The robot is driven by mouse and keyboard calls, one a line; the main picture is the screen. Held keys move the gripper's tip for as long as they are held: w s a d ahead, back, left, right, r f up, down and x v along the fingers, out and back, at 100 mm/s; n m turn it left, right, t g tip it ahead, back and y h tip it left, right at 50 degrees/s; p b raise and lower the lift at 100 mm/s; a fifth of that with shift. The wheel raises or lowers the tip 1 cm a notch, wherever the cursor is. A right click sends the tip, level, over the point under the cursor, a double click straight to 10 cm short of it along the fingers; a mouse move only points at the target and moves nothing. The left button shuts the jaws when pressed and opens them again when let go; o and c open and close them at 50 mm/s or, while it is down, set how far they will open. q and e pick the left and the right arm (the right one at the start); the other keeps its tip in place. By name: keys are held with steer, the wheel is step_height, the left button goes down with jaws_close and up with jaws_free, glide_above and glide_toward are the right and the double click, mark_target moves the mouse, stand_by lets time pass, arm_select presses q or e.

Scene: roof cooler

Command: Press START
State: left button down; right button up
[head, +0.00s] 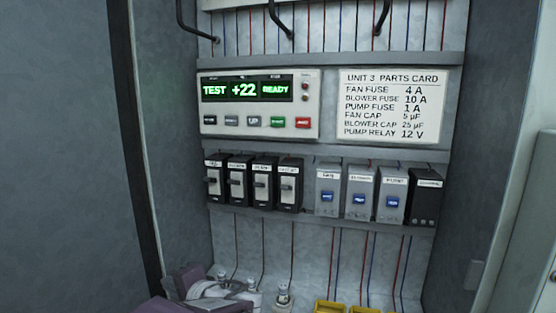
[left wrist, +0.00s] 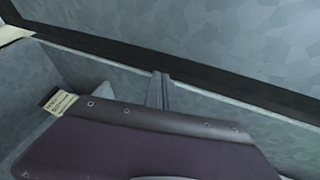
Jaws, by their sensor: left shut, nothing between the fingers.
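The control panel (head: 210,130) is a pale unit with a lit green display (head: 247,90) reading TEST, +22 and READY. Below the display is a row of buttons. The green button (head: 278,122), its label too small to read surely, sits left of the red button (head: 304,123). My left gripper, purple and grey, shows at the bottom left of the head view, well below the panel. In the left wrist view its shut, empty fingers (left wrist: 158,88) point toward a grey wall and dark edge. My right gripper is not in view.
Below the panel is a row of black switches (head: 238,183) and grey modules with blue parts (head: 359,195). A parts card (head: 393,105) hangs right of the panel. Wires run down the back wall. Yellow parts (head: 328,306) show at the bottom. A dark-edged wall (head: 130,150) stands at left.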

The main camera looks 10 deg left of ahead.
arm_select(q)
steer(key=w+d+r+m+t+y+p, duration=0.1)
steer(key=w+d+r+t, duration=0.15)
steer(key=r, duration=0.45)
steer(key=w+d+r+t+y+p, duration=0.1)
steer(key=w+d+r+t, duration=0.15)
steer(key=r, duration=0.55)
steer(key=w+d+r+m+t+y+p, duration=0.1)
steer(key=d+r+t, duration=0.2)
steer(key=r, duration=0.4)
steer(key=d+r+m+t+h+p, duration=0.2)
steer(key=d+r+t, duration=0.5)
steer(key=d+r, duration=0.5)
steer(key=shift+s+d+m+h+p, duration=0.2)
steer(key=shift+d+m+h+p, duration=0.15)
steer(key=shift+m+h, duration=0.2)
steer(key=shift+w+a, duration=0.1)
